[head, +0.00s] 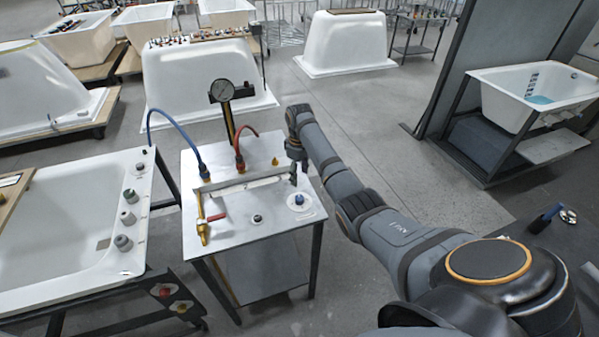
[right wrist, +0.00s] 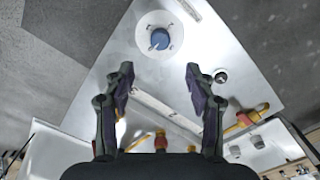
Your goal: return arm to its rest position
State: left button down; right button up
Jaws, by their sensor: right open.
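My right arm (head: 400,238) reaches across the head view from the lower right to a small white-topped test table (head: 275,228). My right gripper (head: 299,174) points down over the table's right side, just behind a blue knob (head: 299,198) on a round white plate. In the right wrist view my right gripper (right wrist: 159,76) has its two fingers wide apart with nothing between them. The blue knob (right wrist: 160,39) lies beyond the fingertips there, apart from them. My left gripper is not in view.
The table carries a pressure gauge (head: 222,91), a blue hose (head: 172,118), a red hose (head: 240,145) and a brass valve (head: 203,228). A white tub (head: 62,215) stands close on the left. Another tub (head: 535,92) stands on a rack at right. Open floor (head: 375,125) lies behind the arm.

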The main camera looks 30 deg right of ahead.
jog(key=shift+r, duration=0.45)
